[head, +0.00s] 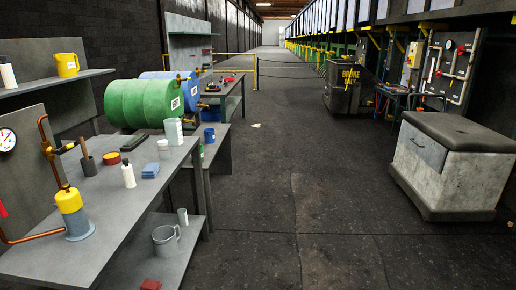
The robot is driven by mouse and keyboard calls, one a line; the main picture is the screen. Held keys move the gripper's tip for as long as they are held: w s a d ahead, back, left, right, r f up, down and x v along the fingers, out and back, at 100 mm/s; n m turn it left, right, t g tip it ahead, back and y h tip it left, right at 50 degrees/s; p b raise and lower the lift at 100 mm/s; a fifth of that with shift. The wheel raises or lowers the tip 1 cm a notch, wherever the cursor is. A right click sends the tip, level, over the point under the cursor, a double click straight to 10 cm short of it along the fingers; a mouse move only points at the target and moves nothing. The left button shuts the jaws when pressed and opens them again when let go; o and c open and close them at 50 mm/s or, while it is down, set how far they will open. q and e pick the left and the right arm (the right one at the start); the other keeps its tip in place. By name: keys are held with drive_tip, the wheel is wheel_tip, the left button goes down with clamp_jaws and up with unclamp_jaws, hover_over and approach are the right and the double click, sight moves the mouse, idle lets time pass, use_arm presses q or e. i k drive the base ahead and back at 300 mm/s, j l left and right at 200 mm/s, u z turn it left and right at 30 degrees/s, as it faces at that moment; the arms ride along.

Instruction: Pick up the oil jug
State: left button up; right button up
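A yellow jug (67,65), which looks like the oil jug, stands upright on the grey wall shelf (45,81) at the upper left. A handle shows on its right side. A grey metal jug (165,240) stands on the lower shelf of the workbench, near the bottom of the view. I cannot read any label on either. Neither of my grippers shows in the head view.
The workbench (115,222) at left holds a copper-piped pump (73,212), a white bottle (128,174) and blue cloths (150,170). A green drum (144,103) lies behind it. A grey cabinet (450,175) stands at right.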

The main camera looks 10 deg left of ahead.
sight(173, 127)
drive_tip(key=i+u, duration=0.1)
drive_tip(key=i, duration=1.65)
drive_tip(key=l, duration=0.1)
